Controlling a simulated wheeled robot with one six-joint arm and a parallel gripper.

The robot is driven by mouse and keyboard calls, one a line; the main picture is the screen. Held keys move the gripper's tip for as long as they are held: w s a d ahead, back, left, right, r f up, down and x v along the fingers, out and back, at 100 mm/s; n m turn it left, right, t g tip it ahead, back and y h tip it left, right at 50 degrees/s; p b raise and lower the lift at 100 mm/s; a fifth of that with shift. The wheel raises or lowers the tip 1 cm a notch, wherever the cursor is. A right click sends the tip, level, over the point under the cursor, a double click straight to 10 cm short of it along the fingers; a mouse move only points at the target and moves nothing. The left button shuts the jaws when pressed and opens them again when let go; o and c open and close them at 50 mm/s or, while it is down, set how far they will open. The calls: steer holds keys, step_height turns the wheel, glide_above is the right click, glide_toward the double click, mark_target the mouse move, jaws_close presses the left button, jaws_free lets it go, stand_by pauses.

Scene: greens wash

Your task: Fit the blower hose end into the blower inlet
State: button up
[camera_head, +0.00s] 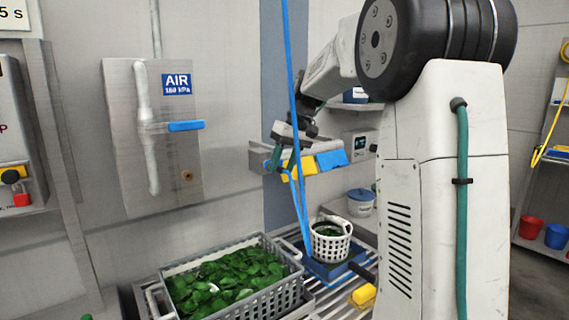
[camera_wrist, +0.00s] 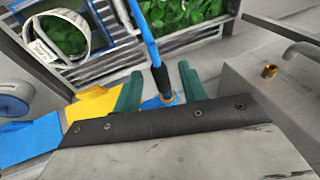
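The blue blower hose (camera_head: 292,75) hangs from above, passes beside my gripper and loops down to the blue tray. The blower inlet (camera_head: 187,176) is a small brass fitting low on the grey AIR panel (camera_head: 130,100). It also shows at the upper right of the wrist view (camera_wrist: 269,71), apart from the hose end. My gripper (camera_head: 278,160) is right of the panel. In the wrist view, the hose end (camera_wrist: 161,80), with a dark sleeve and brass ring, lies between my green fingers (camera_wrist: 160,85). Gaps seem to show either side; a firm grip cannot be made out.
A grey crate of greens (camera_head: 285,294) stands below the panel. A white basket (camera_head: 332,243) sits on a blue tray (camera_head: 325,270). A blue handle (camera_head: 186,126) juts from the panel. Yellow and blue pieces (camera_head: 332,159) are behind my gripper.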

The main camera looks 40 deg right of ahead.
steer(key=v, duration=0.7)
steer(key=shift+r, duration=0.4)
steer(key=shift+s+d, duration=0.1)
steer(key=shift+d, duration=0.1)
steer(key=s+a+f+h, duration=0.1)
steer(key=s+a+f, duration=0.4)
steer(key=s, duration=0.5)
steer(key=s+a+f+h, duration=0.1)
steer(key=s+a+f, duration=0.5)
steer(key=s+a, duration=0.3)
steer(key=s+a+f+h, duration=0.1)
steer(key=s+a+f, duration=0.4)
steer(key=s, duration=0.7)
steer(key=shift+s+a+f+g, duration=0.35)
steer(key=shift+a+f+g, duration=0.05)
steer(key=shift+a, duration=0.75)
